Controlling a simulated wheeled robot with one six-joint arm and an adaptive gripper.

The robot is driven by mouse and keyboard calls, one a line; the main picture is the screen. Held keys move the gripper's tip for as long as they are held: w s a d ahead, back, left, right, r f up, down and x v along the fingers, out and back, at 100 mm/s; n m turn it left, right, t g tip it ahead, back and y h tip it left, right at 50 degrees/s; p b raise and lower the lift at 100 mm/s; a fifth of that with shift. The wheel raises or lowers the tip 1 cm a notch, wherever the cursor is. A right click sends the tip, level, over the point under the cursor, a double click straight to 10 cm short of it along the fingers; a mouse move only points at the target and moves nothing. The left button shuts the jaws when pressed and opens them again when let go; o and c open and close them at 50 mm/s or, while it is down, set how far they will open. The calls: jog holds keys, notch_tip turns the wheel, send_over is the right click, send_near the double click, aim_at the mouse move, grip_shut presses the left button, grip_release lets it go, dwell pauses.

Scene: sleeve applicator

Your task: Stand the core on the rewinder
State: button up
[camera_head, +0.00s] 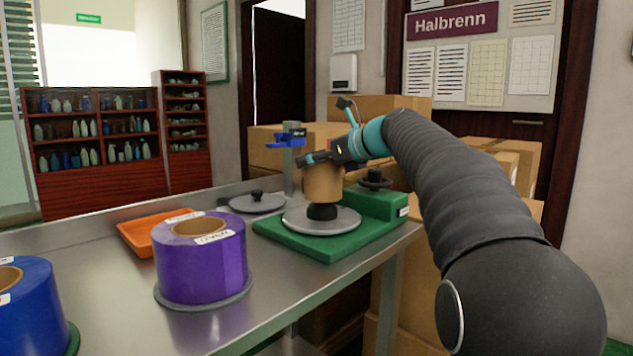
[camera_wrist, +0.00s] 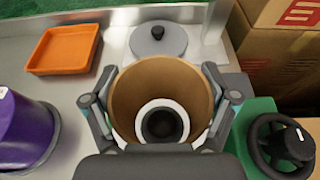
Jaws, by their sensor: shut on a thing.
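The core, a brown cardboard tube (camera_head: 323,187), is upright in my gripper (camera_head: 325,160), whose fingers grip opposite sides of its upper part. The rewinder (camera_head: 385,206) has a green base, a grey disc (camera_head: 297,220) and a black hub (camera_head: 322,212). In the head view the core is over the hub, with the hub's lower part showing beneath it. In the wrist view I look down through the core (camera_wrist: 129,92) and see the hub (camera_wrist: 162,125) inside its opening, slightly toward the near side. Whether the hub's top is inside the core I cannot tell.
A black handwheel (camera_head: 375,180) stands on the rewinder's right side. Purple (camera_head: 200,265) and blue (camera_head: 30,310) rolls, an orange tray (camera_head: 145,238) and a grey lidded disc (camera_head: 258,203) sit on the metal table. A blue clamp (camera_head: 287,138) tops a post behind. Cardboard boxes are behind.

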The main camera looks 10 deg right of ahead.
aim_at(338, 171)
jog(key=shift+w+a+f, duration=0.15)
jog(key=shift+f, duration=0.25)
jog(key=shift+f+b, duration=0.85)
jog(key=shift+f, duration=0.85)
jog(key=shift+f, duration=0.15)
jog(key=o, duration=1)
jog(key=shift+r, duration=0.25)
jog(key=p+v, duration=0.1)
jog(key=v, duration=1.1)
jog(key=shift+w+f, duration=0.1)
